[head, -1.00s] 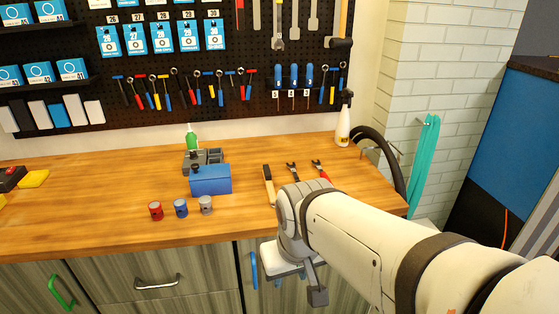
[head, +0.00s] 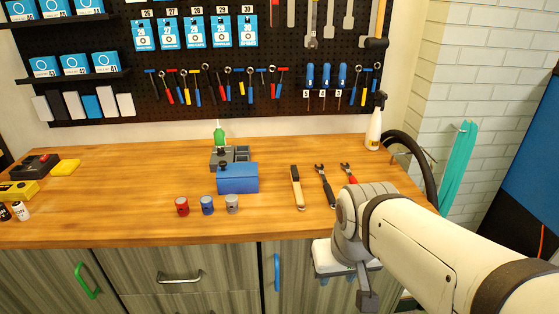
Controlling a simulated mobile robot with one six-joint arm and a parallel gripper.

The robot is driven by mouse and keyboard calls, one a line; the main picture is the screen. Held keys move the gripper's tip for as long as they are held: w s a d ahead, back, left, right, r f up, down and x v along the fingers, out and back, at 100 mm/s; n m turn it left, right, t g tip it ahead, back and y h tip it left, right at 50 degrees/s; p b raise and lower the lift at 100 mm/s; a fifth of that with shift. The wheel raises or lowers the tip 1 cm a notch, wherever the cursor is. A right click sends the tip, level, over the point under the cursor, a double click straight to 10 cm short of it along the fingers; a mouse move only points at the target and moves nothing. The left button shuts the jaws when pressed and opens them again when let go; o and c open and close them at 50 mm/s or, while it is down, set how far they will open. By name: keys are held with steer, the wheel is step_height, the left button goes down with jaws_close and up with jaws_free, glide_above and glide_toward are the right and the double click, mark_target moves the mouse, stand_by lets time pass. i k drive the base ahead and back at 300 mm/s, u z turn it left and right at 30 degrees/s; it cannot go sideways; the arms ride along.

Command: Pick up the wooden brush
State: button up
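The wooden brush (head: 299,196) lies on the wooden workbench, right of the blue box, with its light wooden end toward the front edge. A dark strip runs along its upper part. It is fully visible and nothing touches it. My gripper (head: 338,279) hangs in front of the bench's front edge, below the bench top and to the right of the brush. It is apart from the brush.
Two wrenches (head: 325,186) lie right of the brush, the farther one red-handled. A white spray bottle (head: 374,130) stands at the back right.

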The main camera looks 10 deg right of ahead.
mark_target(295, 174)
steer(key=i, duration=0.95)
steer(key=z, duration=0.05)
